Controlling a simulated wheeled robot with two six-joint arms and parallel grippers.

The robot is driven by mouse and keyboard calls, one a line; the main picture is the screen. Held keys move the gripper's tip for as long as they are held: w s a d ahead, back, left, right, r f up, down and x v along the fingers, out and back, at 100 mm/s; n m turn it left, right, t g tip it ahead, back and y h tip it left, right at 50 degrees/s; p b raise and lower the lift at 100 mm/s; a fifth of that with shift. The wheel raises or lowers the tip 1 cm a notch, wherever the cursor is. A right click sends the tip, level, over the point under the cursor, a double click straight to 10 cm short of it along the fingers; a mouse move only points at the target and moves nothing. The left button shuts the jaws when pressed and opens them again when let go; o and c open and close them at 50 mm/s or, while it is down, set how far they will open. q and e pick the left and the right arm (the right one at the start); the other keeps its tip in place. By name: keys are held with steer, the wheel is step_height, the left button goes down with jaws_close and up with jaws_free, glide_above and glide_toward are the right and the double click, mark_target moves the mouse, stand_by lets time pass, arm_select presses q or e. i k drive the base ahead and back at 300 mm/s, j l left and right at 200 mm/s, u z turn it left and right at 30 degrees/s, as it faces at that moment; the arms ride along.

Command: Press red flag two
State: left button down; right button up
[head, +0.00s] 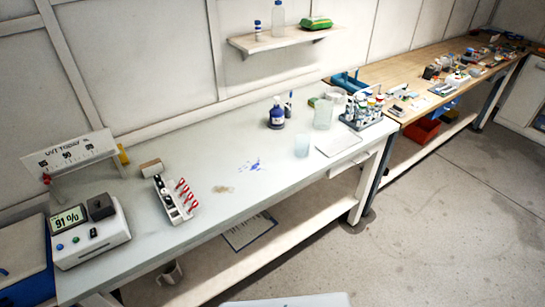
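A white block (167,201) stands on the left part of the pale bench. A row of several red flags (186,194) sticks out along its right side, beside dark and light round parts. Any numbers on the flags are too small to read, so I cannot tell which one is two. Neither of my grippers shows in the head view.
A white instrument (95,248) with a green display and a sign (70,153) stand left of the block. A cardboard roll (151,166) lies behind it. Bench (225,170) to its right is clear apart from stains. Bottles and a tube rack (366,112) stand farther right.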

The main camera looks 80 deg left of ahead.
mark_target(191, 195)
steer(key=u, duration=3.85)
